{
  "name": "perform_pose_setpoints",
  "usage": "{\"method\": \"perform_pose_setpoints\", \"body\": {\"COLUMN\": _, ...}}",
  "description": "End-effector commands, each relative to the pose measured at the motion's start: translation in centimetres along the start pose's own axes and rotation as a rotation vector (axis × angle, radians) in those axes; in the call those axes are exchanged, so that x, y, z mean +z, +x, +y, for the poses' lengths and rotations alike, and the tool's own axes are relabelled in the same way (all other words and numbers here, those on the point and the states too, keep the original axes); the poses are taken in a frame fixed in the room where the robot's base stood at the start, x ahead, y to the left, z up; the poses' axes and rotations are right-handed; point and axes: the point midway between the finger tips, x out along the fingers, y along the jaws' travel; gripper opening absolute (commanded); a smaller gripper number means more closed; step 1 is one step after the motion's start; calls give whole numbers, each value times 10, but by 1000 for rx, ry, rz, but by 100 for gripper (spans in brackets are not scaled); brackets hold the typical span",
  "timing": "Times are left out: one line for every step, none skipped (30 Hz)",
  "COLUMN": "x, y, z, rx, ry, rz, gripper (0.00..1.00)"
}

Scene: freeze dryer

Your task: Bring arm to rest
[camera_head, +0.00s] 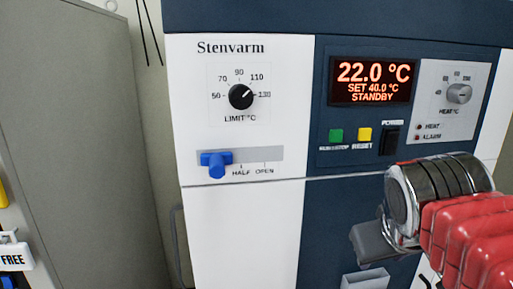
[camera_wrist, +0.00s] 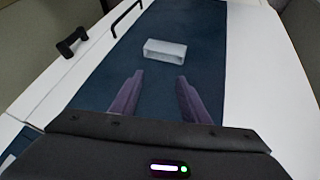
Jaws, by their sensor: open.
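My gripper (camera_wrist: 160,76) is open and empty in the wrist view. Its two dark purple fingers stand apart in front of the dark blue lower front of the Stenvarm machine (camera_wrist: 115,75). A pale grey box-shaped fitting (camera_wrist: 165,50) is just beyond the fingertips; I see no contact. In the head view my arm (camera_head: 440,190), with red ribs and a metal joint, reaches in from the right edge in front of the machine (camera_head: 243,225). Part of the machine's right side is hidden behind it.
The display (camera_head: 371,81) reads 22.0 °C, SET 40.0 °C, STANDBY. A blue slider (camera_head: 216,163) sits at the left end of its slot. The limit knob (camera_head: 241,97) and the green (camera_head: 336,135) and yellow (camera_head: 365,134) buttons stand clear of my arm. A grey cabinet (camera_head: 75,140) is at left.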

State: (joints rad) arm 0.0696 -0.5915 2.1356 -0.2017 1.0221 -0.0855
Motion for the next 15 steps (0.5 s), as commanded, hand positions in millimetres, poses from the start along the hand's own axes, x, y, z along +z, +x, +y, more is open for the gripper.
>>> {"method": "perform_pose_setpoints", "body": {"x": 16, "y": 9, "z": -14, "rx": -31, "ry": 10, "rz": -9, "gripper": 42}}
{"method": "perform_pose_setpoints", "body": {"x": 25, "y": 14, "z": -23, "rx": -50, "ry": 19, "rz": -12, "gripper": 42}}
{"method": "perform_pose_setpoints", "body": {"x": 37, "y": 21, "z": -34, "rx": -75, "ry": 31, "rz": -19, "gripper": 42}}
{"method": "perform_pose_setpoints", "body": {"x": 47, "y": 26, "z": -42, "rx": -93, "ry": 41, "rz": -23, "gripper": 42}}
{"method": "perform_pose_setpoints", "body": {"x": 56, "y": 31, "z": -50, "rx": -111, "ry": 51, "rz": -29, "gripper": 42}}
{"method": "perform_pose_setpoints", "body": {"x": 68, "y": 36, "z": -60, "rx": -133, "ry": 64, "rz": -36, "gripper": 42}}
{"method": "perform_pose_setpoints", "body": {"x": 76, "y": 41, "z": -67, "rx": -149, "ry": 74, "rz": -41, "gripper": 42}}
{"method": "perform_pose_setpoints", "body": {"x": 84, "y": 45, "z": -73, "rx": -162, "ry": 83, "rz": -45, "gripper": 42}}
{"method": "perform_pose_setpoints", "body": {"x": 93, "y": 49, "z": -81, "rx": -179, "ry": 94, "rz": -52, "gripper": 42}}
{"method": "perform_pose_setpoints", "body": {"x": 99, "y": 52, "z": -85, "rx": -188, "ry": 101, "rz": -57, "gripper": 42}}
{"method": "perform_pose_setpoints", "body": {"x": 104, "y": 54, "z": -89, "rx": -196, "ry": 108, "rz": -59, "gripper": 42}}
{"method": "perform_pose_setpoints", "body": {"x": 109, "y": 57, "z": -93, "rx": -205, "ry": 115, "rz": -62, "gripper": 42}}
{"method": "perform_pose_setpoints", "body": {"x": 112, "y": 58, "z": -95, "rx": -210, "ry": 119, "rz": -64, "gripper": 42}}
{"method": "perform_pose_setpoints", "body": {"x": 114, "y": 59, "z": -96, "rx": -213, "ry": 121, "rz": -66, "gripper": 42}}
{"method": "perform_pose_setpoints", "body": {"x": 115, "y": 60, "z": -98, "rx": -215, "ry": 124, "rz": -67, "gripper": 42}}
